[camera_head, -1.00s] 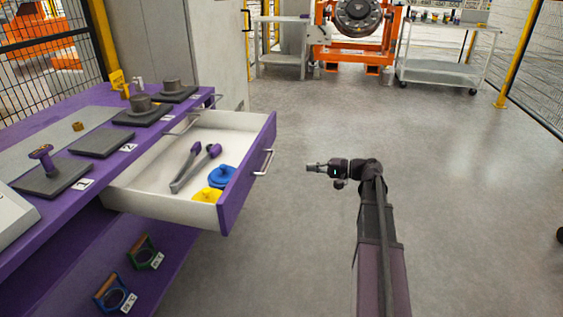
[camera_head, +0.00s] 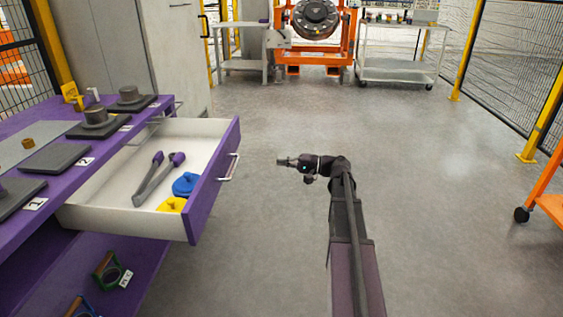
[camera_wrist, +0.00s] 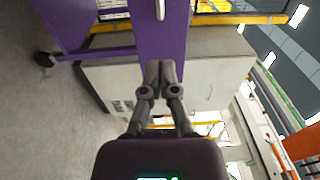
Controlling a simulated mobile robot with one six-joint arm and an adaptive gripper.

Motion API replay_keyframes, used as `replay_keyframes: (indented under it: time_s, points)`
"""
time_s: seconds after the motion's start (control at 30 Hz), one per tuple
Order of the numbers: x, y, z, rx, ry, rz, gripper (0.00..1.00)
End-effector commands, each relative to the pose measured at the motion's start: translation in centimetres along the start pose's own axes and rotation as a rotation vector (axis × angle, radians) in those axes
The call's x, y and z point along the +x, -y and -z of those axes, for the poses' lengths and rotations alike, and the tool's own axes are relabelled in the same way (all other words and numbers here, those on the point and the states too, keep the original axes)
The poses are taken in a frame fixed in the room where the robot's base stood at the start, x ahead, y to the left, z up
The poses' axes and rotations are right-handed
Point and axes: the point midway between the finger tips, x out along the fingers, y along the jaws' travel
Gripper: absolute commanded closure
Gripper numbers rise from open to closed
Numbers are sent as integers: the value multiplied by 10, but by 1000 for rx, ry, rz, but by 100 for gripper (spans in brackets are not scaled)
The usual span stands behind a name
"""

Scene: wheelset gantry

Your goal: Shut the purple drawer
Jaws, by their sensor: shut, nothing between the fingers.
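The purple drawer (camera_head: 215,186) stands pulled out from the purple workbench, with its front facing right and a silver handle (camera_head: 229,167) on it. In it lie a grey tong-like tool with purple ends (camera_head: 158,178), a blue disc-shaped part (camera_head: 185,184) and a yellow part (camera_head: 172,204). My gripper (camera_head: 280,160) is shut and empty, to the right of the drawer front, with a gap between them. In the wrist view, the shut fingertips (camera_wrist: 160,70) appear against the purple drawer front (camera_wrist: 160,42); the handle (camera_wrist: 160,9) shows above them.
The workbench top (camera_head: 50,112) carries grey pads and parts. Open floor (camera_head: 400,180) lies around my arm. An orange cart (camera_head: 550,190) stands at the right. An orange wheel stand (camera_head: 320,40) and a white trolley (camera_head: 400,70) are at the back.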

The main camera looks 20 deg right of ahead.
Motion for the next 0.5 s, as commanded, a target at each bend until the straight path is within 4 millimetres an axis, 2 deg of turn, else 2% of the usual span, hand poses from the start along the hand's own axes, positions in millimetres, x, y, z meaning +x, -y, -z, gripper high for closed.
replay_keyframes:
  time_s: [0.5]
  points:
    - [70, 0, 0, 0, 1, 0, 100]
